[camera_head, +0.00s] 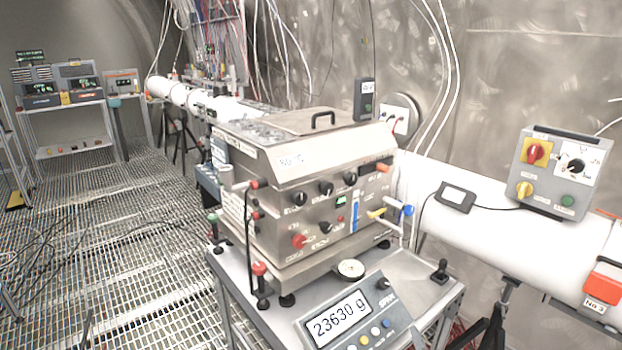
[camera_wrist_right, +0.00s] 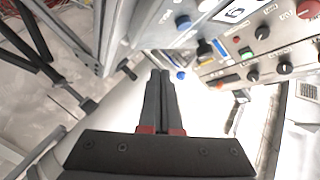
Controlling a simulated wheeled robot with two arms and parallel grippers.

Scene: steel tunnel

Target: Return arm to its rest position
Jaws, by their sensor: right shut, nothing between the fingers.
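My right gripper (camera_wrist_right: 160,76) shows in the right wrist view, with its two dark fingers together and nothing between them. Past its tips are the front panel (camera_wrist_right: 262,50) of a steel instrument and a blue-handled valve (camera_wrist_right: 181,75). The gripper appears clear of them, though the exact gap is hard to tell. In the head view I cannot make out either gripper for certain. My left gripper is not in view.
The steel instrument box (camera_head: 325,185) stands on a scale with a display (camera_head: 340,322), on a cart. A white pipe (camera_head: 480,225) runs behind, carrying a switch box (camera_head: 560,172). Black stand legs (camera_head: 492,318) are at lower right. Grated floor (camera_head: 110,240) lies open at left, with loose cables.

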